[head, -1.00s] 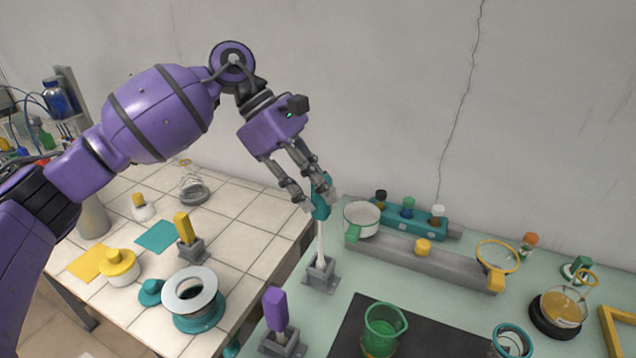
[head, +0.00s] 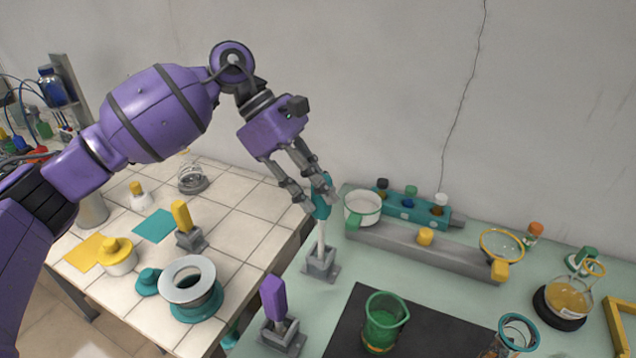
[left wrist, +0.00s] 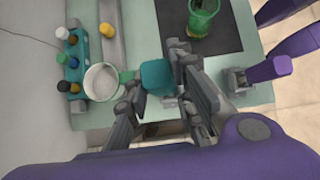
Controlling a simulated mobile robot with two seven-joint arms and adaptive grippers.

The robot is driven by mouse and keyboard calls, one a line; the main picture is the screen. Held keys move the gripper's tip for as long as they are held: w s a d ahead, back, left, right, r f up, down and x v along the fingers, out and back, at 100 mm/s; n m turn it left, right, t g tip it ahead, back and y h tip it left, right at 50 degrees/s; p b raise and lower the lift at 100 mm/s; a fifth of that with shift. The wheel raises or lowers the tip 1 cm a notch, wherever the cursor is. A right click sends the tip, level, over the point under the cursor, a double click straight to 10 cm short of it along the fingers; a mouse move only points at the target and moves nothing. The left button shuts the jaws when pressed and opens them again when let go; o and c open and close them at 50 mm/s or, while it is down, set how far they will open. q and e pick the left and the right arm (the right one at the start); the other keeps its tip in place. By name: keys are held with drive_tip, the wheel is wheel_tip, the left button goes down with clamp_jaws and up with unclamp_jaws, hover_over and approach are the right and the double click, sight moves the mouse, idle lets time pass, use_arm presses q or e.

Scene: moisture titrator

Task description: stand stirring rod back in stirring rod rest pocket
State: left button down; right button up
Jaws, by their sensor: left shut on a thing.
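The stirring rod has a teal handle (head: 321,206) and a thin white shaft (head: 321,236). My left gripper (head: 319,194) is shut on the handle, which also shows between the fingers in the left wrist view (left wrist: 156,76). The rod stands nearly upright. Its lower end meets the top of the grey stirring rod rest (head: 321,264) and appears to be in its pocket; the tip is hidden. The rest stands near the left edge of the pale green bench. My right gripper is not in view.
A purple-handled tool (head: 273,298) stands in a similar grey holder in front. A white pan (head: 362,207) is close right of my gripper, beside a grey bar (head: 455,258). A green beaker (head: 384,322) stands on a dark mat. The tiled table is left.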

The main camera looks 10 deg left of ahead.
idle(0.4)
use_arm(q)
drive_tip(key=c, duration=1.4)
unclamp_jaws()
drive_tip(key=shift+c, duration=0.2)
drive_tip(key=shift+a, duration=0.1)
drive_tip(key=s+p+v, duration=0.1)
drive_tip(key=v, duration=0.6)
drive_tip(key=shift+w+a+r, duration=0.25)
drive_tip(key=shift+w+r, duration=0.1)
drive_tip(key=shift+w, duration=0.15)
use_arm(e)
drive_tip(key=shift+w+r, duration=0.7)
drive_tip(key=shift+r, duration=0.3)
use_arm(q)
drive_tip(key=shift+s+f, duration=0.1)
drive_tip(key=shift+s, duration=0.05)
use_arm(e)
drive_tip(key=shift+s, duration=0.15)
